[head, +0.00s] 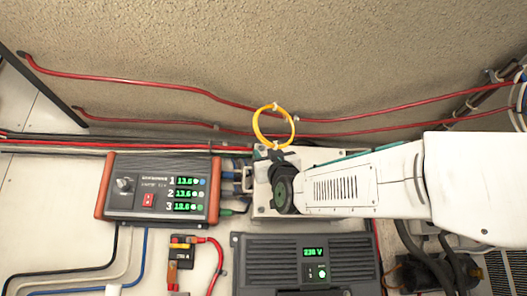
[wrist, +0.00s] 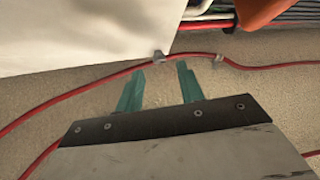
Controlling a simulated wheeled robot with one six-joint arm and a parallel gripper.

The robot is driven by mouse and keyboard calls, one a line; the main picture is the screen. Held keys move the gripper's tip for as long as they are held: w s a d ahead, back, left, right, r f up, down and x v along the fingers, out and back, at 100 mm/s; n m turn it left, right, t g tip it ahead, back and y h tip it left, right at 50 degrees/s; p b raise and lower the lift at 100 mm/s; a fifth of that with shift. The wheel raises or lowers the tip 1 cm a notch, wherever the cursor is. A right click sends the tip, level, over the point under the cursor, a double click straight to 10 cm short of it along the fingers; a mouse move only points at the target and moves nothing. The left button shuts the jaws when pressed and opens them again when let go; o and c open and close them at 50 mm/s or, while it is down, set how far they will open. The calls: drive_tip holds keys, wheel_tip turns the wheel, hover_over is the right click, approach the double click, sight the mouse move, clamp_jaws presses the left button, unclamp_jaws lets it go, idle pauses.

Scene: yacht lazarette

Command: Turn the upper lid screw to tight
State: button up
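My gripper (wrist: 160,88) shows in the wrist view with two teal fingers apart and nothing between them. Beyond the fingertips are a red cable and the beige wall. In the head view my white arm reaches in from the right, and I cannot make out the fingertips there. A pale box (head: 262,208), possibly the one with the lid, sits behind the arm's end and is mostly covered by it. A plain white surface (wrist: 80,35) fills the upper left of the wrist view; I cannot tell if it is the same box.
An orange-ended device with green digits (head: 160,187) is left of the pale box. A dark unit with a green display (head: 305,262) is below it. A yellow cable loop (head: 273,126) hangs above. Red cables (head: 150,83) run along the wall. Hoses crowd the lower right.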

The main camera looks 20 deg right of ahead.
sight(261, 147)
drive_tip(key=shift+x, duration=1.5)
clamp_jaws()
